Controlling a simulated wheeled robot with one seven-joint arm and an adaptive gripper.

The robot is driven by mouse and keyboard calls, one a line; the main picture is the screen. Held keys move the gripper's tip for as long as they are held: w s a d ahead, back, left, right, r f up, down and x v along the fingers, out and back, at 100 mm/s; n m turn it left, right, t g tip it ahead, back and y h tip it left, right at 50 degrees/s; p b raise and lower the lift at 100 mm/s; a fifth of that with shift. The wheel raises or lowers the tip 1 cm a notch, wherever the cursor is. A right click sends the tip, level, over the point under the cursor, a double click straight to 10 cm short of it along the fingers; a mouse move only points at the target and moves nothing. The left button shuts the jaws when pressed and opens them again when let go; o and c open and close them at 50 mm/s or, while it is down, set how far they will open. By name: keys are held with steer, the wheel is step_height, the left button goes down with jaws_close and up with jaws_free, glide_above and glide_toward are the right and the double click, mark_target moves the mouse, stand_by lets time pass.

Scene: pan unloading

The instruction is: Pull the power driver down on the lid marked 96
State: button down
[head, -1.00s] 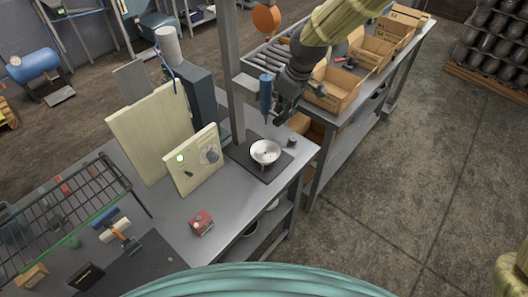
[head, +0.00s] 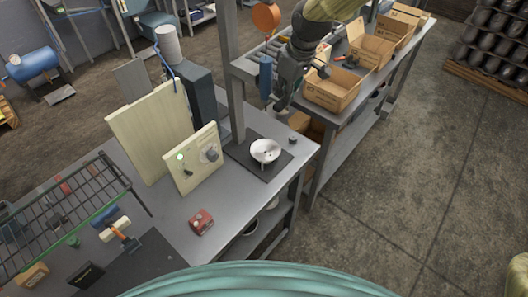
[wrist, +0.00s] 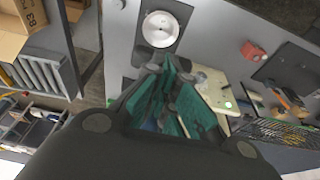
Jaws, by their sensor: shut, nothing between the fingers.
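The power driver (head: 265,76) is a blue upright cylinder hanging beside the grey post in the head view. A round pale metal pan or lid (head: 265,151) lies on a dark square mat (head: 243,155) below it; it also shows in the wrist view (wrist: 160,28). No number is legible on it. My gripper (head: 279,106) is just right of the driver's lower end, above the lid. In the wrist view, its green-padded fingers (wrist: 170,70) are together with nothing held. Something blue shows partly behind the fingers.
A cream panel box (head: 194,160) with a green light stands left of the mat. A red box (head: 201,222) lies near the table's front edge. A small dark knob (head: 293,139) is right of the mat. Cardboard boxes (head: 333,90) stand behind my gripper. A wire rack (head: 70,215) is at left.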

steer(key=shift+w+a+v, duration=0.15)
steer(key=shift+a+v, duration=0.05)
steer(key=shift+v, duration=0.85)
steer(key=shift+w+a+v, duration=0.15)
steer(key=shift+a+v, duration=0.05)
steer(key=shift+v, duration=0.9)
steer(key=shift+w+a+v, duration=0.15)
steer(key=shift+a+v, duration=0.05)
steer(key=shift+v, duration=0.85)
steer(key=shift+r, duration=0.15)
